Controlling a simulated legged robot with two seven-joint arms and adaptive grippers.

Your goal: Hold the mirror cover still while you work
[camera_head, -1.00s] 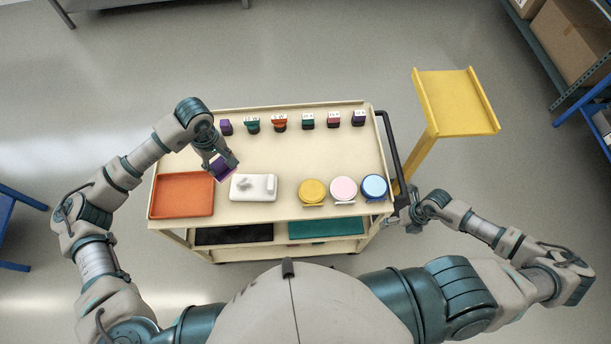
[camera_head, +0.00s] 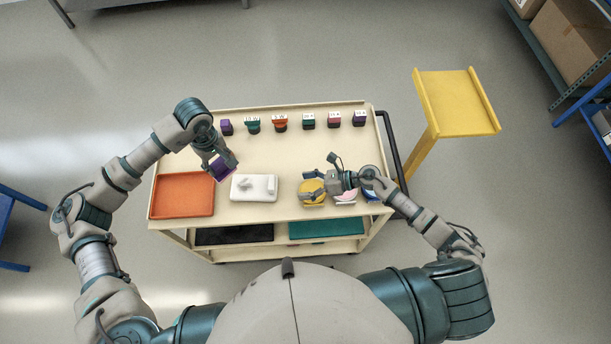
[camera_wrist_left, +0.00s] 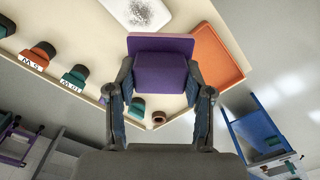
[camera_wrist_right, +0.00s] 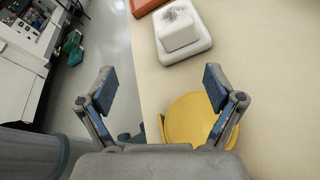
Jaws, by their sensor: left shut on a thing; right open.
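A white piece with a grey smudge on top (camera_head: 254,187), which looks like the mirror cover, lies on the cream cart top. It also shows in the right wrist view (camera_wrist_right: 180,32). Nothing touches it. My left gripper (camera_head: 221,163) is shut on a purple block (camera_wrist_left: 160,72) and holds it above the cart, up and left of the white piece. My right gripper (camera_head: 316,183) is open and empty over the round yellow tin (camera_wrist_right: 190,120), right of the white piece. Contact with the tin cannot be told.
An orange tray (camera_head: 182,194) lies at the cart's left. A pink tin (camera_head: 345,197) and a blue tin (camera_head: 371,194) are partly hidden by my right arm. Several coloured blocks, most with labels, line the back edge. A yellow stand (camera_head: 455,103) is beyond the cart handle. The middle is clear.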

